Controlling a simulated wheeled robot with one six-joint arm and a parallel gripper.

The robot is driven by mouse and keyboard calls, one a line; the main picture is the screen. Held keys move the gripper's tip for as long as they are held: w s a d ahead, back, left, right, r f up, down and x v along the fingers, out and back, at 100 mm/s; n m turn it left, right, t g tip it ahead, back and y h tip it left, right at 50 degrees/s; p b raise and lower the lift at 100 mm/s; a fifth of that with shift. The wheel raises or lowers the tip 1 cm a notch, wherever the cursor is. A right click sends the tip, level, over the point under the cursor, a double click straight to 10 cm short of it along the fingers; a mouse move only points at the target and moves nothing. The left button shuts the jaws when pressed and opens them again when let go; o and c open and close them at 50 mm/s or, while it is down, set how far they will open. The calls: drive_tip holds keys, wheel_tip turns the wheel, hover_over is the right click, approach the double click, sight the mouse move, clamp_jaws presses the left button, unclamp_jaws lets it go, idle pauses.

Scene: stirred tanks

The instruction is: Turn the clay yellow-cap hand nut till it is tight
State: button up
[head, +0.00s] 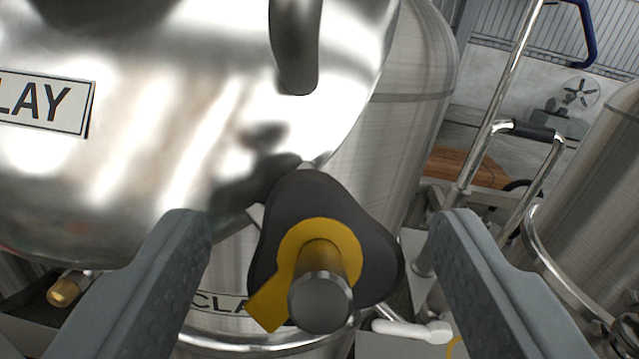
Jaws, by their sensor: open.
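The hand nut (285,205) is a black three-lobed knob with a yellow cap (347,243) and a yellow pointer reaching down to the left. A grey metal stud (320,300) sticks out of its middle towards me. My gripper (325,235) is open, with one finger left of the nut and one right of it. The nut sits between the fingers, and I see gaps on both sides. The shiny steel lid (170,170) above left bears a plate (45,102) whose visible letters read "LAY". How tight the nut is cannot be seen.
A steel tank body with "CLA" lettering (220,303) stands below the lid. Another steel tank (610,190) is at the right. A railing (505,90), a white-handled valve (412,330) and a brass fitting (68,290) show around. A dark handle (295,50) hangs above the nut.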

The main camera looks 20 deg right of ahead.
drive_tip(key=shift+w+d, duration=0.1)
drive_tip(key=shift+w, duration=0.4)
drive_tip(key=c, duration=1)
drive_tip(key=shift+m+h, duration=0.6)
drive_tip(key=shift+m, duration=0.5)
drive_tip(key=o, duration=1)
